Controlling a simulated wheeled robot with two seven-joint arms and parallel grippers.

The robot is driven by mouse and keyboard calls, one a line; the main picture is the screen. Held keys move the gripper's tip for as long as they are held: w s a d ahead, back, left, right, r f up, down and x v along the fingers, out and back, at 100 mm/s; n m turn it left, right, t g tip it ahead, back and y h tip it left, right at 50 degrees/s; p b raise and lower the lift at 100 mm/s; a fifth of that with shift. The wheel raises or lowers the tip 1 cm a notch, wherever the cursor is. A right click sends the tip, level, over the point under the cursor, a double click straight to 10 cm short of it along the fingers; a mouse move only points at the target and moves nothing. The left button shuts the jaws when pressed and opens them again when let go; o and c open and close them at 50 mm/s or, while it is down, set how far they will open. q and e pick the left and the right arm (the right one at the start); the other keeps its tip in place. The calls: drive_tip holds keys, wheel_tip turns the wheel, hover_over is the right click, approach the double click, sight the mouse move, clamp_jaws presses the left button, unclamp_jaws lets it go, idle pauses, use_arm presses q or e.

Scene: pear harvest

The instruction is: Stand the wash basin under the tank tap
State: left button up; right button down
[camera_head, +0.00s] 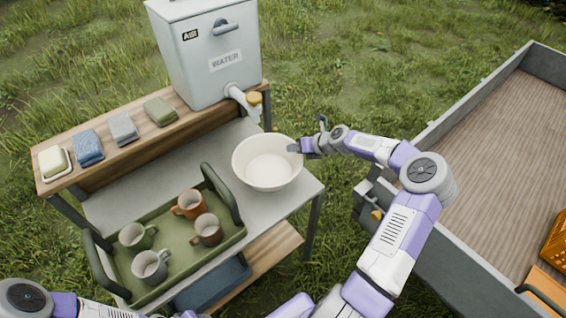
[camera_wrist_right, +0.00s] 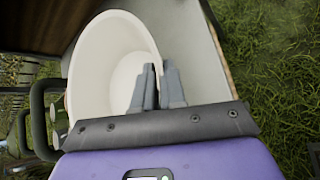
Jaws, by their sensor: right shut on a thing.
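The cream wash basin (camera_head: 268,170) is upright at the right end of the grey table, nearer to me than the tap. The white tank tap (camera_head: 245,99) with its yellow knob comes out low on the grey water tank (camera_head: 195,62). The basin's far rim shows just below the spout in the picture. My right gripper (camera_head: 295,147) is shut on the basin's right rim; in the right wrist view its fingers (camera_wrist_right: 158,78) pinch the wall of the basin (camera_wrist_right: 92,62). I cannot tell whether the basin's bottom touches the table. My left gripper is out of view.
A green tray (camera_head: 125,290) with several mugs stands left of the basin. Folded cloths and a soap dish line the wooden shelf (camera_head: 75,184). A grey-walled cart (camera_head: 470,95) is at the right. Bare tabletop (camera_head: 185,158) lies left of the basin.

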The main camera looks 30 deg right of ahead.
sight(294, 159)
drive_tip(key=shift+w+f+b, duration=0.1)
drive_tip(key=shift+f+b, duration=0.4)
drive_tip(key=shift+f, duration=2.5)
drive_tip(key=c, duration=1.2)
unclamp_jaws()
drive_tip(key=p+v, duration=0.2)
drive_tip(key=v, duration=1)
